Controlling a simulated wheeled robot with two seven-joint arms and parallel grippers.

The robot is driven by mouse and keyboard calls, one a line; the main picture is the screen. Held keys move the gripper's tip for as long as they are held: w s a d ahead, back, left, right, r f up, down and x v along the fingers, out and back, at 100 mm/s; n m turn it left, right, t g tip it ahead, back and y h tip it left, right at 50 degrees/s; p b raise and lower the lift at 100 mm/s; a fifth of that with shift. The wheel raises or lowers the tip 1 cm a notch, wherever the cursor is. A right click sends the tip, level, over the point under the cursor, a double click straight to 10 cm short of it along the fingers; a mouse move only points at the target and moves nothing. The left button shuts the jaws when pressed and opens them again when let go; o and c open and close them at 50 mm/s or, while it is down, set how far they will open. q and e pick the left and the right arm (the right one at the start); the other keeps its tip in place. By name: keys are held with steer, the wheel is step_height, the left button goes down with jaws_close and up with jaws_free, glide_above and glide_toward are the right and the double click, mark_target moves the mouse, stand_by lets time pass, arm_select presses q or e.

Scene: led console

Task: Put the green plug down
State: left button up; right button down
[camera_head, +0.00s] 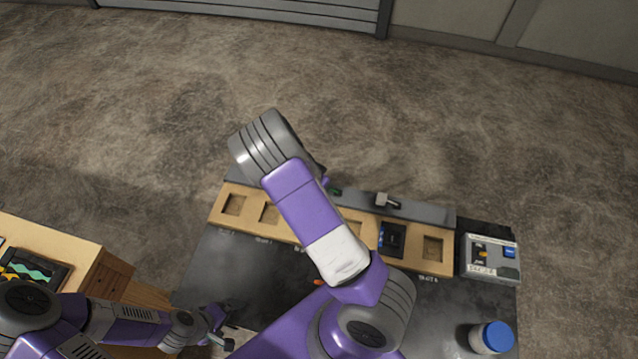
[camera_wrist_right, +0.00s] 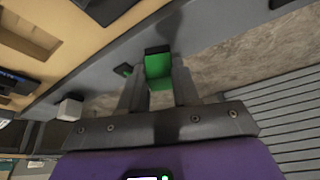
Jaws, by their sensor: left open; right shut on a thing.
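In the right wrist view, the green plug (camera_wrist_right: 158,66) sits between the fingertips of my right gripper (camera_wrist_right: 157,80), which is shut on it. The plug has a dark end and shows over the grey ledge (camera_wrist_right: 215,30). I cannot tell whether it touches the ledge. In the head view my right arm hides the right gripper. A small green piece (camera_head: 335,191) shows just right of that arm on the ledge; I cannot tell if it is the held plug. My left gripper (camera_head: 222,326) is open and empty at the table's left front.
A wooden strip with square slots (camera_head: 433,247) runs along the dark table (camera_head: 250,285); one slot holds a black-and-blue module (camera_head: 392,239). A pale plug (camera_head: 387,200) stands on the ledge. A grey box (camera_head: 490,259) and a blue-lidded jar (camera_head: 492,337) are at right.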

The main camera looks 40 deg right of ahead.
arm_select(q)
steer(key=shift+f, duration=0.1)
arm_select(e)
steer(key=c, duration=0.8)
jaws_free()
steer(key=shift+f, duration=0.15)
steer(key=shift+r, duration=0.2)
arm_select(q)
step_height(320, 180, up, 2)
steer(key=shift+r+p, duration=0.1)
steer(key=shift+p, duration=0.9)
arm_select(e)
steer(key=v, duration=1.2)
